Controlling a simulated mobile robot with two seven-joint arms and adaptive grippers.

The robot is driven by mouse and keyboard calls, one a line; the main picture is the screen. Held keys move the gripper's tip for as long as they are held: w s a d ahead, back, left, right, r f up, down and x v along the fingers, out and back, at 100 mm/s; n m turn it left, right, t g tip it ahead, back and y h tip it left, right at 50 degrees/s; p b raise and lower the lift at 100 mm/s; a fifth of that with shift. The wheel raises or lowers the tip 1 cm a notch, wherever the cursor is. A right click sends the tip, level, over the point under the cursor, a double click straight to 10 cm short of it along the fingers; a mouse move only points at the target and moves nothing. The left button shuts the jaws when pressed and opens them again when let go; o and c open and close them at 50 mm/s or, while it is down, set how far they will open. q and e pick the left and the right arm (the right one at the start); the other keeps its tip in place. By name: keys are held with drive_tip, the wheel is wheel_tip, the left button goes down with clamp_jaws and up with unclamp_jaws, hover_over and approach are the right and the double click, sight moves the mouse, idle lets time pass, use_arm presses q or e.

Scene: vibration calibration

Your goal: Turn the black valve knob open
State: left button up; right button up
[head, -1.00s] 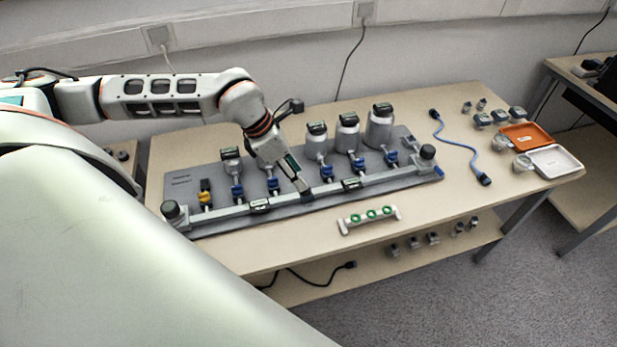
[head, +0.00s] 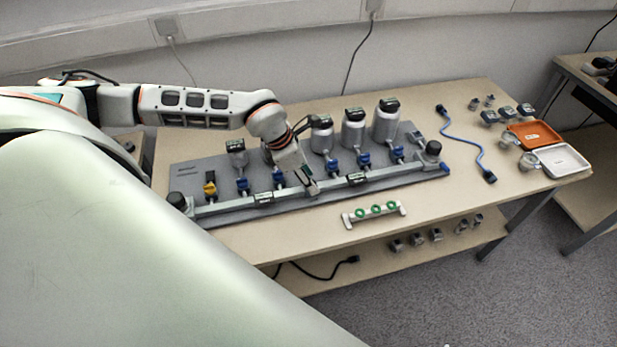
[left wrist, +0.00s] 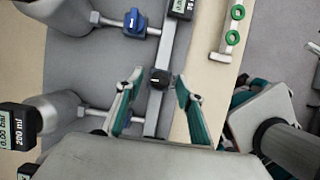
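The black valve knob (left wrist: 160,79) sits on the grey pipe (left wrist: 168,45) in the left wrist view. It has a pale pointer mark. My left gripper (left wrist: 156,84) is open, with one finger on each side of the knob and visible gaps between. In the head view my left gripper (head: 313,189) reaches down to the long pipe (head: 225,206) along the front of the grey board (head: 185,178), and it hides the knob there.
Silver canisters (head: 386,122) with blue valves (head: 363,159) stand behind the pipe. A yellow valve (head: 210,186) is at the left. A white holder with green rings (head: 347,219) lies in front. A blue cable (head: 462,141) and an orange tray (head: 536,132) are at the right.

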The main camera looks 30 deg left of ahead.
use_arm(q)
clamp_jaws()
drive_tip(key=shift+m, duration=0.3)
drive_tip(key=m, duration=0.1)
drive_tip(key=m+g+h, duration=0.1)
drive_tip(key=m, duration=0.1)
drive_tip(key=shift+w+a+m, duration=0.1)
drive_tip(key=shift+w+m, duration=0.1)
drive_tip(key=shift+m, duration=0.1)
drive_tip(key=m+g, duration=0.2)
drive_tip(key=m, duration=0.2)
drive_tip(key=shift+w+h, duration=0.1)
drive_tip(key=shift+h, duration=0.3)
drive_tip(key=m+g, duration=0.1)
drive_tip(key=m, duration=0.1)
drive_tip(key=m+b, duration=0.1)
drive_tip(key=m, duration=0.2)
drive_tip(key=shift+w+g, duration=0.15)
drive_tip(key=shift+g, duration=0.25)
drive_tip(key=m, duration=0.2)
drive_tip(key=m+g+y, duration=0.1)
drive_tip(key=m, duration=0.1)
drive_tip(key=shift+m+g+b, duration=0.3)
drive_tip(key=shift+m, duration=0.1)
